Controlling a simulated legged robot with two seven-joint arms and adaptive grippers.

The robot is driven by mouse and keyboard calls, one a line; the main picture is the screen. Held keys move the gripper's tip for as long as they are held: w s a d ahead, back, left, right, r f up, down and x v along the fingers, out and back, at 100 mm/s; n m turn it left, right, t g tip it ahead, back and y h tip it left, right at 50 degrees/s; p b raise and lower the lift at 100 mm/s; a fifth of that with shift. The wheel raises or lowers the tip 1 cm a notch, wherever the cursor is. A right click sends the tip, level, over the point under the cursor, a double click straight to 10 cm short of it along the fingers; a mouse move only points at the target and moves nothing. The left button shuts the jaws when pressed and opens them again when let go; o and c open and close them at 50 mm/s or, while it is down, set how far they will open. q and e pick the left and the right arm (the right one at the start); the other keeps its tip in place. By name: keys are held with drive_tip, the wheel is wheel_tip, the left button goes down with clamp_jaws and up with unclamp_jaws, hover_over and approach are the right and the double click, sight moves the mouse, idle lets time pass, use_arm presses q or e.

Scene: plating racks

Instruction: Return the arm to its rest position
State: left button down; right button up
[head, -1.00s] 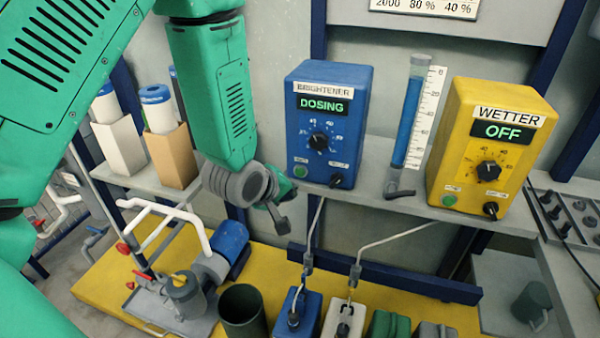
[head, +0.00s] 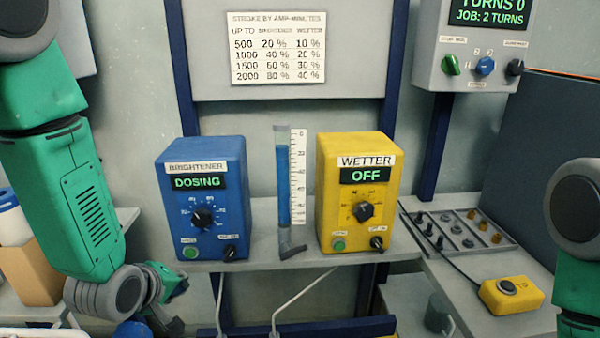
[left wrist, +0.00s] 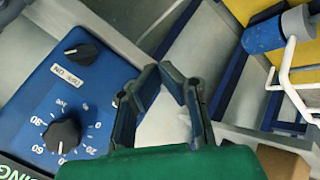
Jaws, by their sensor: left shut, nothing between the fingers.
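My left arm comes in from the left in the head view. Its gripper (head: 168,312) hangs low, left of and below the blue brightener pump box (head: 204,240), apart from it. In the left wrist view the two dark fingers (left wrist: 161,72) meet at their tips, shut with nothing between them. The blue box's dial face (left wrist: 85,95) shows to the left of the fingers there. The brightener display reads DOSING. My right arm (head: 580,230) shows in part at the right edge; its fingers are out of the frame.
A yellow wetter box (head: 357,225) reading OFF and a blue-filled measuring tube (head: 283,185) stand on the grey shelf (head: 290,262). A yellow button box (head: 511,296) sits at the right. A tan carton (head: 30,272) stands behind my left arm.

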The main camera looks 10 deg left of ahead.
use_arm(q)
drive_tip(key=s+d+f+m+g, duration=0.1)
drive_tip(key=s+f+m+g, duration=0.3)
drive_tip(key=s+f, duration=0.5)
drive_tip(key=s+d+f+m+g, duration=0.2)
drive_tip(key=s+f+m, duration=0.7)
drive_tip(key=s, duration=0.9)
drive_tip(key=shift+s+f+g, duration=0.25)
drive_tip(key=shift+f+g, duration=0.45)
drive_tip(key=shift+g, duration=0.4)
drive_tip(key=shift+w, duration=0.1)
idle(4.1)
